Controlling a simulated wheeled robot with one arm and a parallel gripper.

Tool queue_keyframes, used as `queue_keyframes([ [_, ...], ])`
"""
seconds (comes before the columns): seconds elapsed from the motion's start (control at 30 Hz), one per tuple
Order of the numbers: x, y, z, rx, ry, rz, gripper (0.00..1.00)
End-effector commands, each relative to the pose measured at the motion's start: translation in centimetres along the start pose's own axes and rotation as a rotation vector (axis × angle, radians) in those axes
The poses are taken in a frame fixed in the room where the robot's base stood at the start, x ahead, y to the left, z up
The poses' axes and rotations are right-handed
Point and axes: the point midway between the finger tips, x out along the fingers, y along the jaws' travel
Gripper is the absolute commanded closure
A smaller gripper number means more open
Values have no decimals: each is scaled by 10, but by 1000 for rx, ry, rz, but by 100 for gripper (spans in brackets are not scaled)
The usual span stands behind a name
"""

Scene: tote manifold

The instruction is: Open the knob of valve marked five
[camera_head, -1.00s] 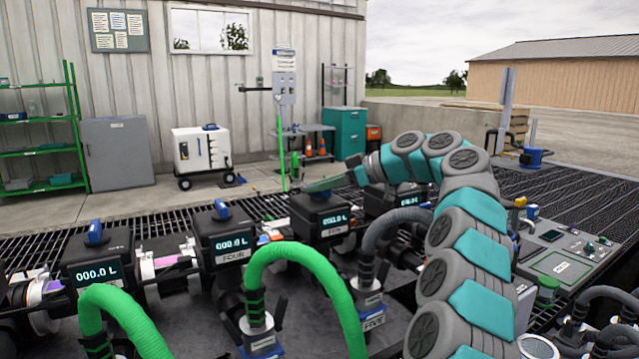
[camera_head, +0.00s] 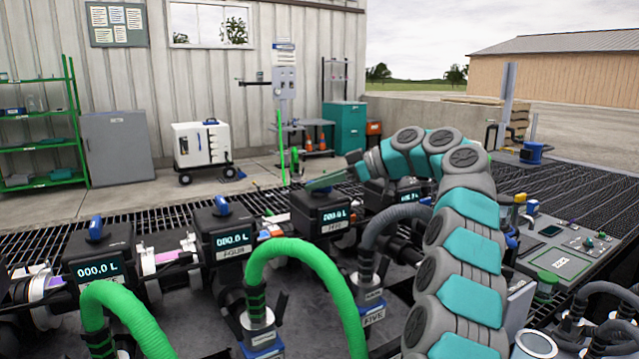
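The valve marked five is a black metering box (camera_head: 322,217) with a lit display and a small label below it, in the middle of the head view. Its knob is hidden behind my gripper. My gripper (camera_head: 325,181) is a greenish, flat shape at the end of my teal and grey arm, right over the top of this box. Its fingers are too small and overlapped to tell whether they are open or shut, or whether they touch the knob. A lower label reading FIVE (camera_head: 373,317) sits on the fitting in front.
Neighbouring boxes stand left: the one marked four (camera_head: 224,236) and another (camera_head: 98,258), both with blue knobs on top. A further box (camera_head: 392,196) stands behind my arm. Green hoses (camera_head: 290,250) and a grey hose (camera_head: 385,222) arch in front. A control panel (camera_head: 565,255) is at right.

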Motion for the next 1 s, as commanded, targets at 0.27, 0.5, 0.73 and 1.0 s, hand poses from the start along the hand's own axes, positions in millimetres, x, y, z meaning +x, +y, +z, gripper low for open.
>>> queue_keyframes([
  [0.27, -1, 0, -1, -1, 2, 2, 51],
  [0.5, -4, 0, -1, -1, 2, 3, 51],
  [0.73, -31, 2, 0, 0, 2, 7, 51],
  [1.0, -63, 2, 0, 0, 1, 7, 51],
])
